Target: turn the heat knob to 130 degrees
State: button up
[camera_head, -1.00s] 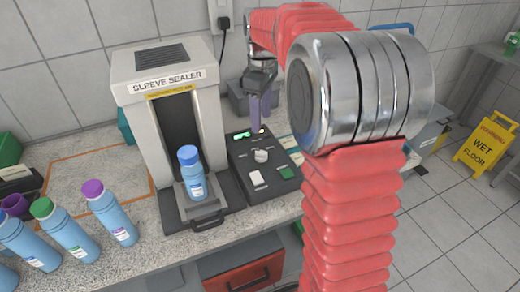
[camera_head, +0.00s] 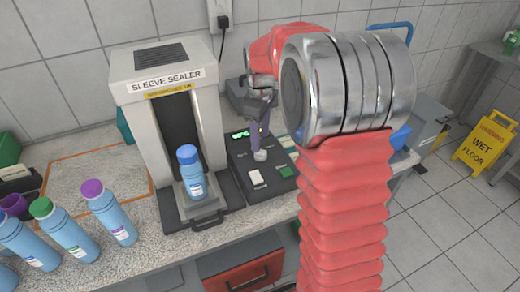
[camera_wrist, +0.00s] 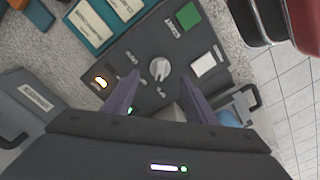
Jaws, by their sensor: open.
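The heat knob, a small light grey dial (camera_head: 261,155), sits on the black control panel (camera_head: 238,166) right of the sleeve sealer (camera_head: 160,75). In the wrist view the knob (camera_wrist: 160,68) lies just beyond and between my two purple fingertips. My gripper (camera_head: 260,140) is over the panel, close above the knob. It also shows in the wrist view (camera_wrist: 162,85), its fingers spread apart with nothing between them. I cannot tell whether a finger touches the knob. The degree markings are too small to read. A green display (camera_head: 240,134) is lit at the panel's back.
A white switch (camera_head: 255,177) and a green button (camera_head: 285,171) flank the knob's near side. A blue bottle (camera_head: 191,172) stands in the sealer. Several more bottles stand at the left. A wet-floor sign (camera_head: 485,143) is on the floor at right.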

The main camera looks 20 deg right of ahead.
aim_at(260, 154)
notch_tip(260, 154, down, 6)
jog(key=shift+r, duration=0.1)
jog(key=shift+c, duration=0.7)
jog(key=c, duration=0.9)
